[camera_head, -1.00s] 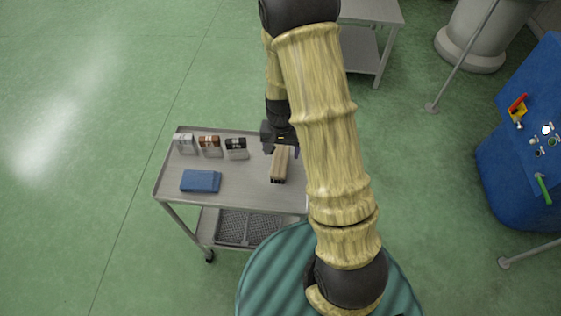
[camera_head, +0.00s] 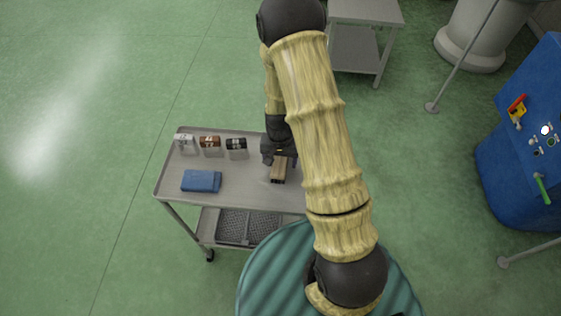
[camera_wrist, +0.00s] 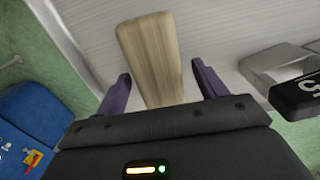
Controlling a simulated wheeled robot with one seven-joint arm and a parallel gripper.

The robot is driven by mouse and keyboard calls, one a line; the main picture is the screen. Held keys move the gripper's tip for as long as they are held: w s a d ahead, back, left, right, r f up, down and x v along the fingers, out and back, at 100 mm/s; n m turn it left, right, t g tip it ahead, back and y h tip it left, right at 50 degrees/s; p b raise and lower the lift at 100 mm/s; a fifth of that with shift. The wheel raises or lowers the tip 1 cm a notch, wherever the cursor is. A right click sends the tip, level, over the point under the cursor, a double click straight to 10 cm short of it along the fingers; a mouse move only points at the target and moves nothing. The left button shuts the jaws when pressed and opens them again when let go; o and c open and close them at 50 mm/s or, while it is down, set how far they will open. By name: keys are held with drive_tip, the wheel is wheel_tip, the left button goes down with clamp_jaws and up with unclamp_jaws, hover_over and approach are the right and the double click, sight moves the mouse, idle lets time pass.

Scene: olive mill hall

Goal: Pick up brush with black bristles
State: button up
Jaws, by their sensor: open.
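The brush with black bristles (camera_head: 279,171) lies on the metal cart at its right side. Its wooden back faces up, and its bristles are mostly hidden. In the wrist view the light wooden brush (camera_wrist: 150,55) stands between the two dark purple fingers. My gripper (camera_head: 281,161) is above the far end of the brush, pointing down. In the wrist view my gripper (camera_wrist: 160,82) is open, with a gap on each side of the wood. I cannot tell how far the fingers reach down beside it.
A blue control console (camera_head: 520,170) stands far right. Another metal table (camera_head: 365,12) is behind.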

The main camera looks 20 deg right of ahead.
sight(280, 158)
drive_tip(key=shift+c, duration=0.2)
drive_tip(key=c, duration=1.1)
drive_tip(key=shift+o, duration=0.2)
wheel_tip(280, 158, up, 10)
drive_tip(key=shift+r, duration=0.1)
